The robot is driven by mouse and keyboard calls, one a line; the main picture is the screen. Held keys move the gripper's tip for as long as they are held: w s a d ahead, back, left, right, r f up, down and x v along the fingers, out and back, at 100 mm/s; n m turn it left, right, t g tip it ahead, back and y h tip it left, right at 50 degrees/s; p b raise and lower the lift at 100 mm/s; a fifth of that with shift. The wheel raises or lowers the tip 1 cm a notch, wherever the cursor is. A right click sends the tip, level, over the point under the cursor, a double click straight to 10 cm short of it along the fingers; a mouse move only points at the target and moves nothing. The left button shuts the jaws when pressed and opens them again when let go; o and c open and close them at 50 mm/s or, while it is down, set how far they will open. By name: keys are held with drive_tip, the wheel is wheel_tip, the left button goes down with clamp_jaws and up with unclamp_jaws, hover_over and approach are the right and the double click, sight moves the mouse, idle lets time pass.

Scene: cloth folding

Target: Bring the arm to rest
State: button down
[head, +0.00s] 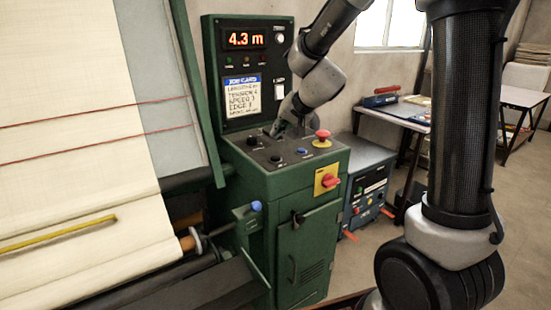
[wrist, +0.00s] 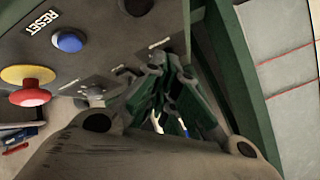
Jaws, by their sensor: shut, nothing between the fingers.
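My gripper (head: 279,127) is low over the rear left of the sloped control panel (head: 262,158) on the green machine cabinet. It also shows in the wrist view (wrist: 168,72), where its dark fingers are shut with nothing held between them. The fingertips are close to the panel face; I cannot tell whether they touch it. My arm reaches in from the upper right of the head view. Part of the panel behind the fingers is hidden.
The panel carries a red mushroom button (head: 322,135), a blue button (head: 302,151) and black knobs. A display (head: 246,39) reads 4.3 m. Cream cloth (head: 70,130) hangs on the left. A workbench (head: 402,113) stands behind right.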

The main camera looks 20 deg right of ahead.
drive_tip(key=shift+s+a+f, duration=0.1)
drive_tip(key=shift+s+a, duration=0.15)
drive_tip(key=s+f+g, duration=0.2)
drive_tip(key=s, duration=0.1)
drive_tip(key=s+f+n, duration=0.1)
drive_tip(key=s, duration=0.1)
drive_tip(key=shift+g+y, duration=0.3)
drive_tip(key=shift+g, duration=0.1)
drive_tip(key=s+d+r+n+h, duration=0.1)
drive_tip(key=s+d, duration=0.3)
drive_tip(key=s, duration=0.5)
drive_tip(key=s+d+r+n+g+h, duration=0.1)
drive_tip(key=s+d+r, duration=0.3)
drive_tip(key=s, duration=0.6)
drive_tip(key=s+d+r+n+h, duration=0.1)
drive_tip(key=s+d+r+h, duration=0.1)
drive_tip(key=s+d, duration=0.4)
drive_tip(key=s+r, duration=0.1)
drive_tip(key=s, duration=0.3)
drive_tip(key=shift+d+r, duration=0.15)
drive_tip(key=shift+d, duration=0.05)
drive_tip(key=shift+a, duration=0.1)
